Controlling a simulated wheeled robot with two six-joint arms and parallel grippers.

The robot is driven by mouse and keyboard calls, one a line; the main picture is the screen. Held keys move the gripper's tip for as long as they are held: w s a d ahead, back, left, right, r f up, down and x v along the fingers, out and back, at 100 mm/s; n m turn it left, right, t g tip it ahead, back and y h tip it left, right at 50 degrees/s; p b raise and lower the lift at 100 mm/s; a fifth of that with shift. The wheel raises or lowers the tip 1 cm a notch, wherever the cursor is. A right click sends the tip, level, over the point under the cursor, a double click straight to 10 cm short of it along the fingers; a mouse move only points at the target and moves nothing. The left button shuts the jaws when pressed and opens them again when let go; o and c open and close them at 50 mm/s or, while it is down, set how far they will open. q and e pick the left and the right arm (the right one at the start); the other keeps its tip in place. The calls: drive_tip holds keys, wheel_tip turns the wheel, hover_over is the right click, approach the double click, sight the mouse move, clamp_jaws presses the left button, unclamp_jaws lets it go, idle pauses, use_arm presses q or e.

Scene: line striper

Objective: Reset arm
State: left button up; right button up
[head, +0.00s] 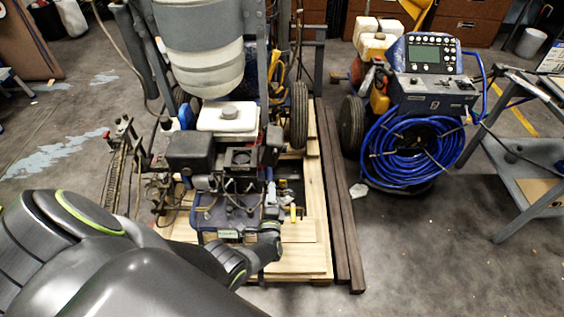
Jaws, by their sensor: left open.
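The line striper (225,118) stands in the middle of the head view, with a white tank, engine parts and a large grey and white drum above. It stands on a wooden pallet (308,262). My left arm comes in from the lower left and reaches across the pallet's front. My left gripper (271,192) points away from me at the machine's front right corner, open. I cannot tell if it touches the machine. A small yellow part (294,212) shows just right of it. My right gripper is not in view.
A second machine with a coiled blue hose (405,150) stands to the right. A metal cart (535,170) is at the right edge. Dark wooden beams (342,215) lie along the pallet's right side. The concrete floor (440,260) at lower right is clear.

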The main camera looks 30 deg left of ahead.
use_arm(q)
drive_tip(key=shift+d, duration=0.1)
drive_tip(key=s+d+f+n+g+h, duration=0.3)
drive_tip(key=s+f+n+g+h, duration=0.35)
drive_tip(key=s+f, duration=1.15)
drive_tip(key=s+f+n+g, duration=0.3)
drive_tip(key=s+n+g, duration=0.1)
drive_tip(key=s, duration=1)
drive_tip(key=s+f+n+g+h, duration=0.1)
drive_tip(key=s+f+n+g, duration=0.2)
drive_tip(key=s, duration=1.1)
drive_tip(key=shift+a+f+n+g, duration=0.15)
drive_tip(key=shift+a+n+g, duration=0.15)
drive_tip(key=shift+n+g, duration=0.2)
drive_tip(key=shift+s+h, duration=0.2)
drive_tip(key=shift+h, duration=0.05)
